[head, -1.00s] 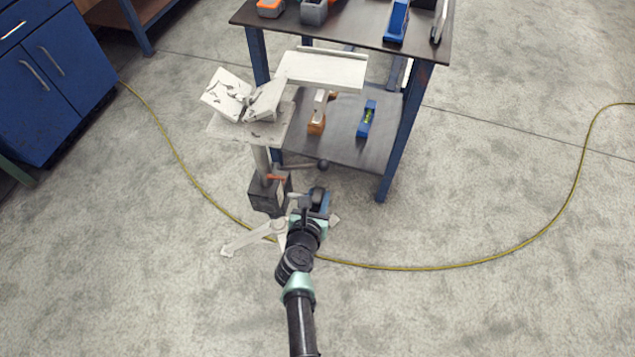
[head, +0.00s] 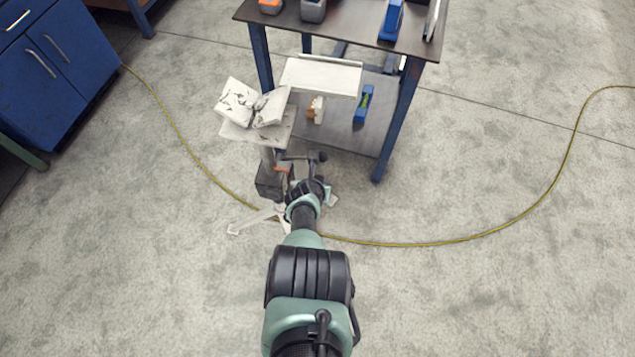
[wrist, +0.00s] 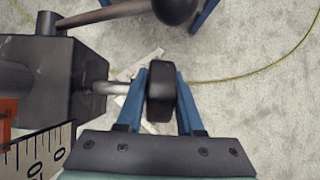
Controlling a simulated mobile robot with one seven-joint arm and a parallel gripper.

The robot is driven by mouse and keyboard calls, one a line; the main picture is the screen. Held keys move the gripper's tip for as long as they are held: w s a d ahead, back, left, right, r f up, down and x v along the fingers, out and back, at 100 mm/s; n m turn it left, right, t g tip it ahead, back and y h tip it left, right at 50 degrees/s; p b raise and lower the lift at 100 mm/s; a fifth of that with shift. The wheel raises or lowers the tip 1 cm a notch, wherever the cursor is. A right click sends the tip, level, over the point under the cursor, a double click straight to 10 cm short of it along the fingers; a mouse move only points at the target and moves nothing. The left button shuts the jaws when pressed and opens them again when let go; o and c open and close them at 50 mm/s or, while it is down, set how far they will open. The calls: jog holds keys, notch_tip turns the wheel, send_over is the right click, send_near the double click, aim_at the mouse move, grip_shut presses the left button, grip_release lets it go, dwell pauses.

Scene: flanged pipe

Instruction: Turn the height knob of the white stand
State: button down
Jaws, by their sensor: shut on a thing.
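The white stand (head: 245,133) has a flat top, a post through a dark box (head: 268,182) and splayed white legs (head: 253,220). In the wrist view the dark box (wrist: 50,75) is at the left, with a short metal shaft leading right to a black knob (wrist: 160,98). My gripper (wrist: 157,72) has its blue fingers on either side of the knob and is shut on it. In the head view my gripper is mostly hidden behind my arm, right of the box, and the knob cannot be made out.
A crank lever with a black ball (wrist: 176,8) passes close beyond my fingertips. A ruler scale (wrist: 40,150) is at lower left. White blocks (head: 240,102) sit on the stand. A blue-legged table (head: 385,135) stands behind; a yellow cable (head: 400,243) crosses the floor.

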jog(key=shift+w+d+f+g+b, duration=0.1)
jog(key=shift+w+g+b, duration=0.05)
jog(key=shift+g+b, duration=0.45)
jog(key=shift+w+d+g+b, duration=0.1)
jog(key=shift+g+b, duration=0.4)
jog(key=shift+b, duration=0.2)
jog(key=g+b, duration=0.1)
jog(key=b, duration=0.2)
jog(key=g+y+b, duration=0.1)
jog(key=b, duration=0.1)
jog(key=shift+f+b, duration=0.3)
jog(key=shift+b, duration=0.1)
jog(key=g+b, duration=0.2)
jog(key=b, duration=0.3)
jog(key=shift+a+b, duration=0.1)
jog(key=shift+b, duration=0.35)
jog(key=shift+r+g+y+b, duration=0.35)
jog(key=shift+g+b, duration=0.15)
jog(key=shift+b, duration=0.25)
jog(key=shift+a, duration=0.1)
jog(key=c, duration=0.8)
grip_release()
jog(key=shift+c, duration=0.2)
jog(key=shift+o, duration=1.4)
jog(key=shift+s, duration=0.15)
jog(key=shift+f, duration=0.1)
